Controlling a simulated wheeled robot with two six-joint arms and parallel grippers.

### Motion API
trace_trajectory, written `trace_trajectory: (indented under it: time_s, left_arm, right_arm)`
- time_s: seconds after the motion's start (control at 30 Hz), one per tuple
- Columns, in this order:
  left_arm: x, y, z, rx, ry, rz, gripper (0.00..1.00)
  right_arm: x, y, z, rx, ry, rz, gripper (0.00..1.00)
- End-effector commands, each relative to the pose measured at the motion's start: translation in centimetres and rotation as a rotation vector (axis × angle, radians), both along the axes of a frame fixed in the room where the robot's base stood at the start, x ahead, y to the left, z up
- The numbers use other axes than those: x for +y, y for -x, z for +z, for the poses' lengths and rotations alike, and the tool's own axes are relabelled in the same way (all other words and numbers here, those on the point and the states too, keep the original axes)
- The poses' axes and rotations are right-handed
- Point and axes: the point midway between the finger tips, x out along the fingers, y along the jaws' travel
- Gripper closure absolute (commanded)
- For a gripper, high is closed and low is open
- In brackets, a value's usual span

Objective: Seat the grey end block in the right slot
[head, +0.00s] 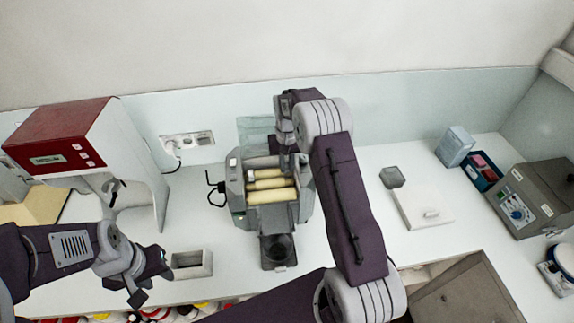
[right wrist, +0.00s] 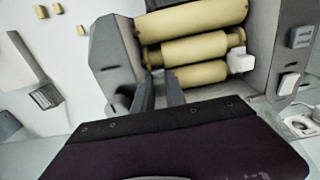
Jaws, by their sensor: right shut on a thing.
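The mill (head: 238,205) stands mid-counter with cream rollers (head: 271,195) between its grey side walls. The rollers also show in the right wrist view (right wrist: 195,48). A white end block (right wrist: 238,61) sits at one end of the rollers, by the left wall as the head view sees it. My right gripper (head: 287,160) is down at the back right of the mill, by the right slot. Its fingers (right wrist: 160,92) are shut on the grey end block, which is mostly hidden; I cannot tell whether it is seated. My left gripper (head: 146,283) is open and empty at front left.
A small open box (head: 207,268) stands left of the mill's dark outlet tray (head: 277,266). A red and white machine (head: 110,135) stands at left.

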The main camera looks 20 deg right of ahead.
Motion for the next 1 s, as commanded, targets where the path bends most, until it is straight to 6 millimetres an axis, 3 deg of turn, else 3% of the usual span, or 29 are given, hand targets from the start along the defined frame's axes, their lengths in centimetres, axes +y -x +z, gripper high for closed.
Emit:
trace_trajectory:
  time_s: [1.0]
  left_arm:
    - [0.0,-0.01,-0.05,0.0,0.0,0.0,0.64]
  right_arm:
    - [0.04,0.7,0.1,0.0,0.0,0.0,1.0]
